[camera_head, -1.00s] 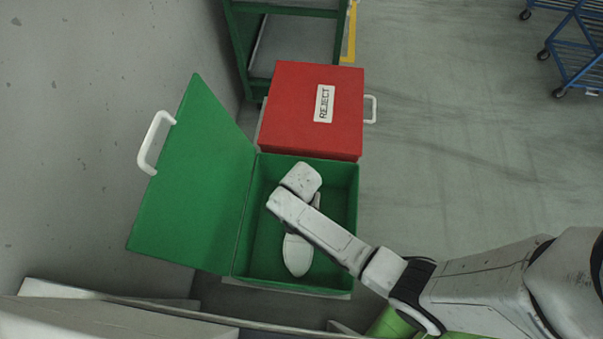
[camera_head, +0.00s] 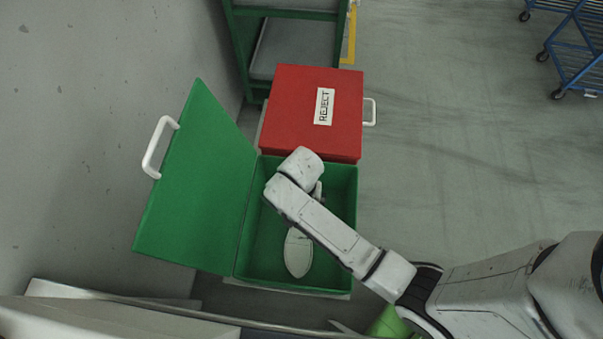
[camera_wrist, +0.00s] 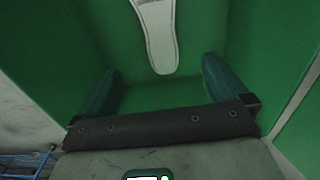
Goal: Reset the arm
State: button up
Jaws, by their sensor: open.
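My arm reaches in from the right over an open green box (camera_head: 349,212). In the wrist view my gripper (camera_wrist: 158,82) is open, its two dark fingers well apart with nothing between them. A white shoe or sole (camera_head: 298,254) lies inside the green box. It also shows in the wrist view (camera_wrist: 158,40), beyond the fingertips and apart from them. In the head view my arm hides part of the shoe, and the fingers are hidden below the wrist.
The box's green lid (camera_head: 195,190) with a white handle stands open on the left. A shut red REJECT box (camera_head: 290,110) sits directly behind. A green rack (camera_head: 240,45) stands further back, and a blue cart (camera_head: 575,60) at far right. The floor (camera_head: 450,150) right of the boxes is clear.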

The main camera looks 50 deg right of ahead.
notch_tip(320, 180, up, 2)
jog(key=shift+r, duration=0.25)
dwell(0.4)
jog(key=s+d+r+n+t, duration=0.1)
jog(key=s+d+r+n, duration=0.3)
jog(key=s+r+n, duration=0.6)
jog(key=s, duration=0.2)
jog(key=shift+s+d+r, duration=0.2)
jog(key=shift+s+r, duration=0.15)
jog(key=shift+r, duration=0.05)
